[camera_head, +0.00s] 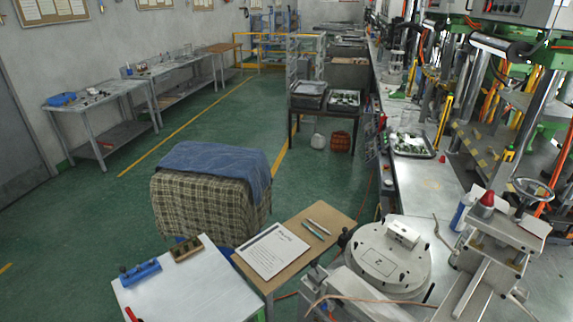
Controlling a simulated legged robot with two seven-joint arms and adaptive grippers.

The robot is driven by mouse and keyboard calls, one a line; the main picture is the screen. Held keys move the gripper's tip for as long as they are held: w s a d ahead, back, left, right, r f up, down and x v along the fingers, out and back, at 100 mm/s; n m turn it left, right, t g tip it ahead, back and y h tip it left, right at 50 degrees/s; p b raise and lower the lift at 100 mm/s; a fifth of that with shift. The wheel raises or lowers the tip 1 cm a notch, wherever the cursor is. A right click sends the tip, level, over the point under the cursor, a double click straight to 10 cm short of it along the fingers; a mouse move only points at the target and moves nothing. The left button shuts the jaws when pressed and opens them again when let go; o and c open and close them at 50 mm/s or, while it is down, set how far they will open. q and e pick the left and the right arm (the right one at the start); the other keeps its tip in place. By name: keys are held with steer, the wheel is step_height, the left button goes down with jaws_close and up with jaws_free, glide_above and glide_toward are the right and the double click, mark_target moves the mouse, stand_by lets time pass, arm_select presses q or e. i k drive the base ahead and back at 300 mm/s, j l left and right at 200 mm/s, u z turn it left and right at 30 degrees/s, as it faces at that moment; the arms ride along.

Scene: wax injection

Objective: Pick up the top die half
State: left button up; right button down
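A round, pale grey die (378,262) lies flat on the bench at the lower right. Its upper disc appears to be the top die half. A small light block (402,234) sits on top of it, and small dark pins show on its face and around its rim. The seam between the die halves is hard to make out. Neither of my grippers shows in the head view, and nothing is seen holding the die.
A clamp-like fixture with a red-capped part (484,203) stands right of the die. A wooden board (325,216) with a paper sheet (272,251) and pens lies to its left. A white table (195,290) holds a blue rack (140,272). A cloth-covered seat (212,195) stands behind.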

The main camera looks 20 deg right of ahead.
mark_target(403, 233)
steer(key=z, duration=1.7)
